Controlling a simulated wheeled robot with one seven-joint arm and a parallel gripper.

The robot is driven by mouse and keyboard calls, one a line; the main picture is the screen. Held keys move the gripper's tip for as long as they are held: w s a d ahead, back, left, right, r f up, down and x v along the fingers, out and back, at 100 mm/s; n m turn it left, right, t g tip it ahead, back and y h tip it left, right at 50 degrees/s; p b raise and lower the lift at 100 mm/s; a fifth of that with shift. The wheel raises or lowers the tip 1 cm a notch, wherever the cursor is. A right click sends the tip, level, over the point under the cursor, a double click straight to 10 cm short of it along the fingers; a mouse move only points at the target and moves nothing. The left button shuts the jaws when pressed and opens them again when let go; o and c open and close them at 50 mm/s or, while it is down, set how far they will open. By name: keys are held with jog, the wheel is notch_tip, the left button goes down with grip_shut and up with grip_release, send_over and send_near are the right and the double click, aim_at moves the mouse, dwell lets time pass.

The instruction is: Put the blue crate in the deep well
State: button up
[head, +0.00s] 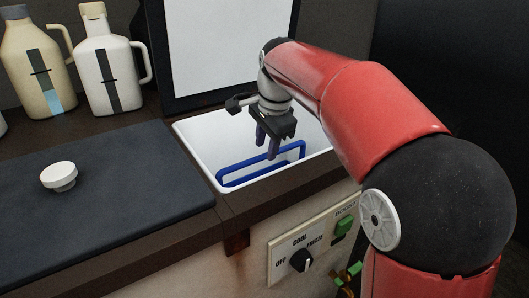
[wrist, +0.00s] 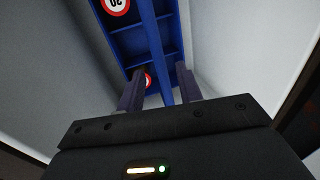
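The blue crate (head: 235,178) is down inside the white-walled deep well (head: 203,137); in the head view only its blue upper bars show above the well's near rim. In the wrist view the crate (wrist: 128,42) shows blue compartments and round red-and-white labels. My gripper (head: 267,153) points down into the well over the crate. In the wrist view my gripper's two fingers (wrist: 159,88) are apart, with a blue bar of the crate running between them. I see no clear contact with the bar. The crate's underside is hidden.
A dark flat lid (head: 120,190) with a white knob (head: 59,177) covers the counter left of the well. Two jugs (head: 105,65) stand behind it. A raised panel (head: 225,45) stands behind the well. A control panel with a dial (head: 301,260) is on the front.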

jog(key=a+p+v, duration=0.1)
jog(key=v, duration=0.6)
jog(key=shift+d+r, duration=0.15)
jog(key=shift+d, duration=0.4)
